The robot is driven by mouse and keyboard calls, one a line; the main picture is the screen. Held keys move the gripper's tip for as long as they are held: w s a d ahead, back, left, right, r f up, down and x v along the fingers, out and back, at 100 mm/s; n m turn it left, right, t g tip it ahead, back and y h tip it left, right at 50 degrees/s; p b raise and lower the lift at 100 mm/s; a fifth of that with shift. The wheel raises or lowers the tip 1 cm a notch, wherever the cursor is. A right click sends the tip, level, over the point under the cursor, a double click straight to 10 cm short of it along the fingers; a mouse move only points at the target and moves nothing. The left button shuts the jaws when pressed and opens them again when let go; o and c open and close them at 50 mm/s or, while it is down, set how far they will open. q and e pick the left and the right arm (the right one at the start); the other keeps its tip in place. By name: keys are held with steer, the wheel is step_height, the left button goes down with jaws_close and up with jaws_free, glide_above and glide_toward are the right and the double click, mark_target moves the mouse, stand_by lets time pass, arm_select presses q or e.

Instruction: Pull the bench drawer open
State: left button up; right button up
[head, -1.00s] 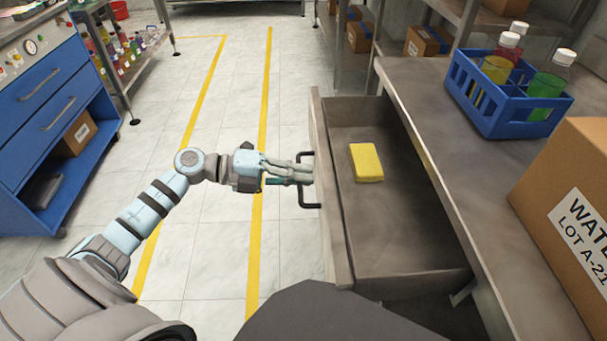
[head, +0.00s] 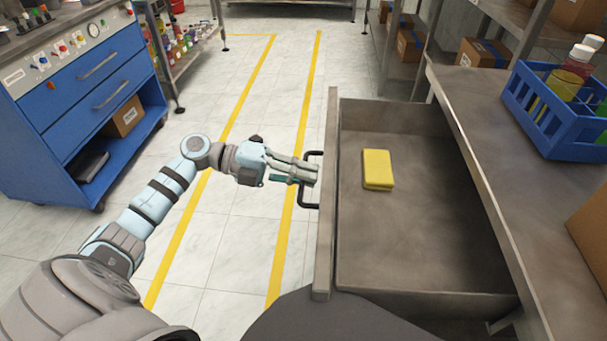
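The bench drawer (head: 430,240) is pulled well out from under the metal bench (head: 490,140) in the head view. Its front panel (head: 327,230) faces left and carries a black bar handle (head: 303,196). A yellow sponge-like block (head: 378,169) lies on the drawer floor. My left gripper (head: 311,174) is at the handle, with its fingers reaching the bar; they look closed around it, though the contact is partly hidden. My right gripper is not in view.
A blue bottle crate (head: 545,118) and part of a cardboard box (head: 590,225) stand on the bench top. A blue cabinet (head: 80,90) is at the left. The floor with yellow lines (head: 240,110) is clear between them.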

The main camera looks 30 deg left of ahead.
arm_select(q)
steer(key=shift+o, duration=1.1)
steer(key=v, duration=1.2)
